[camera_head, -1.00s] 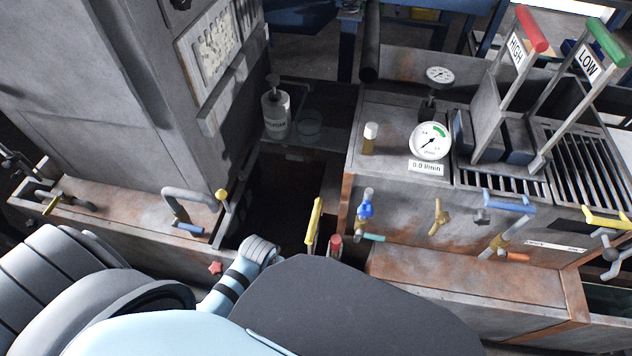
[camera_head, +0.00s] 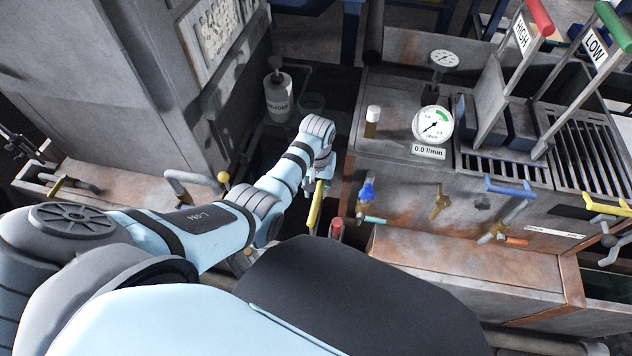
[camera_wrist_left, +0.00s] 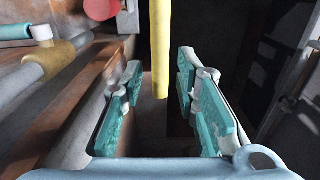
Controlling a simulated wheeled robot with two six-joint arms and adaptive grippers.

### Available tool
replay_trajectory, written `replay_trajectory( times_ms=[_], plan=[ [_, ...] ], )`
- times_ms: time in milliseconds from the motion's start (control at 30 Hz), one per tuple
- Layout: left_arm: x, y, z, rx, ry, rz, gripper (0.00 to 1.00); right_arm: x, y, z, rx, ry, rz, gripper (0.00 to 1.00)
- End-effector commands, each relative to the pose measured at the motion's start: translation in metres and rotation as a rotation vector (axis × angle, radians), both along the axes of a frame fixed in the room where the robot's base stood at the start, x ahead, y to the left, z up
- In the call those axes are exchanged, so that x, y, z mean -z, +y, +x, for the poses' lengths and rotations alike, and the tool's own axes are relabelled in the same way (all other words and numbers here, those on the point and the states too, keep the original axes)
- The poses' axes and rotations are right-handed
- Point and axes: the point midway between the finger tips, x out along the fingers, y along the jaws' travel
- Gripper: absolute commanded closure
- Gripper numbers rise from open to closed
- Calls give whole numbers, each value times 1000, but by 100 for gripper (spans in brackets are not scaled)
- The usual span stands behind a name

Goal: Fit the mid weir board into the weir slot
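A yellow bar-shaped handle (camera_head: 315,207) stands near the middle of the head view, beside the rusty tank. I cannot read a label there, so whether it belongs to the mid weir board is unclear. My left gripper (camera_head: 322,182) is at this handle, partly hidden by its own wrist. In the left wrist view, the gripper (camera_wrist_left: 158,88) is open, with its teal pads apart. The yellow handle (camera_wrist_left: 160,45) lies ahead, in line with the gap, and is not clamped. I cannot make out the weir slot. My right gripper is not in view.
Boards labelled HIGH (camera_head: 521,35) with a red handle and LOW (camera_head: 595,47) with a green handle stand at the right. A red-capped part (camera_head: 336,228) stands beside the yellow handle. Valves line the tank front (camera_head: 410,190).

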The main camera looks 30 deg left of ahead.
Motion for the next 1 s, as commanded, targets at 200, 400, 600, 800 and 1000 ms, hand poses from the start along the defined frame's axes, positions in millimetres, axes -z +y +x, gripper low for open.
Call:
replay_trajectory(
  times_ms=[200,400,600,800,1000],
  plan=[
    [70,0,-1,0,1,1,72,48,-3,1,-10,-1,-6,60],
    [96,0,-1,0,0,1,72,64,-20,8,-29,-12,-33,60],
    [97,0,0,0,-1,0,72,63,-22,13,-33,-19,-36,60],
    [96,0,0,0,-1,0,88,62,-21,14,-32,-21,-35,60],
    [96,0,0,0,-1,0,100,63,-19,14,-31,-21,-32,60]
  ],
)
